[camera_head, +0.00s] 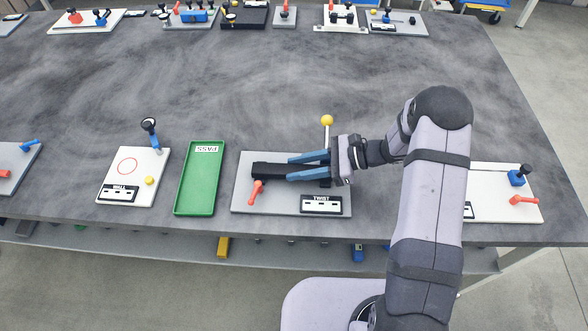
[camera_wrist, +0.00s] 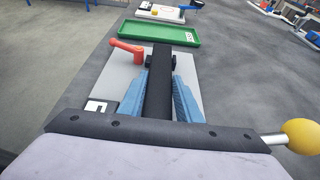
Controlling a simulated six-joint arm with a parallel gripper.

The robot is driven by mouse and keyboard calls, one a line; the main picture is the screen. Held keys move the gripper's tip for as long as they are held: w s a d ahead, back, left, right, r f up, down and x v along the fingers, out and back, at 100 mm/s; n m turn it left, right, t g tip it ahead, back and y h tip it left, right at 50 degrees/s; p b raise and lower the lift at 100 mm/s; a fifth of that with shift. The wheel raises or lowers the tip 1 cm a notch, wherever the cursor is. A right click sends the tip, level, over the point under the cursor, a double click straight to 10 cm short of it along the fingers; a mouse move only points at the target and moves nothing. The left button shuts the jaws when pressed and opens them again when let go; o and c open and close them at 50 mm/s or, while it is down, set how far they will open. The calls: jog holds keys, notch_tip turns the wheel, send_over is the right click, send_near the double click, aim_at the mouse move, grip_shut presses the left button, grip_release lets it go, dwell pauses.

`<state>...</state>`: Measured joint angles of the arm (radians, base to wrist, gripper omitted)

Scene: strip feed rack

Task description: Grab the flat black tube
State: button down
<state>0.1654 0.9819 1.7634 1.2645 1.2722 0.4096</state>
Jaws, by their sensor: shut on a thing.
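The flat black tube (camera_head: 272,170) lies lengthwise over the grey TWIST plate (camera_head: 243,202) at the front of the table. My gripper (camera_head: 289,168) reaches in from the right, with one blue finger along each side of the tube. In the wrist view the tube (camera_wrist: 160,90) runs straight out between the blue fingers, which are shut on it. Its near end is hidden behind the gripper body. I cannot tell whether the tube touches the plate or is slightly raised.
A red handle (camera_head: 256,189) sits beside the tube's left end. A yellow-knobbed lever (camera_head: 327,120) stands close behind my gripper. A green PASS tray (camera_head: 181,194) and a white WALL plate (camera_head: 147,170) lie to the left. The table's middle is clear.

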aim_at(299, 169)
jog(key=shift+r, duration=0.1)
notch_tip(299, 169, up, 10)
jog(key=b, duration=0.2)
dwell(0.6)
